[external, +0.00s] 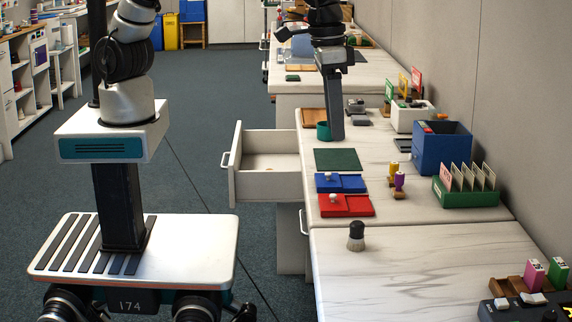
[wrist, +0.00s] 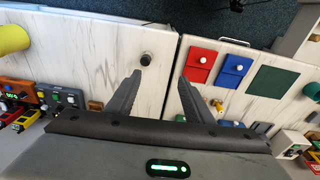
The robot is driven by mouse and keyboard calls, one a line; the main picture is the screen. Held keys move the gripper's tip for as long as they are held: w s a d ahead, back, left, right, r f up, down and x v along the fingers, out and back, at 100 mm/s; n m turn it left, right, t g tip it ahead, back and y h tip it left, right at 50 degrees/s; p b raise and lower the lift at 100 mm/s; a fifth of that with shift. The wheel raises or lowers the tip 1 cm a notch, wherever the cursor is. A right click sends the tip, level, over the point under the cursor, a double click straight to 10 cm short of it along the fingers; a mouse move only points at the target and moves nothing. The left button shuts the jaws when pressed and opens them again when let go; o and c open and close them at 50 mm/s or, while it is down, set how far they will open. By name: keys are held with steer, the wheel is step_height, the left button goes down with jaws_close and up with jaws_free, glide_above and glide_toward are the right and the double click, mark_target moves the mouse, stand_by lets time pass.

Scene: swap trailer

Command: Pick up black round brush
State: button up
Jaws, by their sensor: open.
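In the wrist view the brush (wrist: 146,59) is seen from above, just beyond the left fingertip. My gripper (external: 336,136) points down over the farther counter section, well behind the brush in the external view. In the wrist view my gripper (wrist: 161,74) has its two fingers apart, with only bare counter and the counter seam between them. Nothing is held.
Red (external: 346,205) and blue (external: 341,183) trays and a green mat (external: 337,159) lie behind the brush. A drawer (external: 265,165) stands open on the left. A green card rack (external: 466,189) and blue bin (external: 441,147) line the wall side. Counter around the brush is clear.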

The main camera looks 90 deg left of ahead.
glide_toward(357, 222)
steer(key=f, duration=0.2)
steer(key=f+b, duration=0.1)
steer(key=f, duration=0.2)
steer(key=shift+d+f, duration=0.1)
steer(key=shift+d, duration=0.15)
steer(key=shift+w+f+b, duration=0.15)
steer(key=shift+w+f, duration=0.05)
steer(key=shift+f, duration=0.85)
steer(key=shift+w+f+b, duration=0.1)
steer(key=shift+w+f, duration=0.1)
steer(key=shift+f, duration=0.85)
steer(key=shift+w+f+b, duration=0.15)
steer(key=shift+f, duration=0.85)
steer(key=c, duration=1.1)
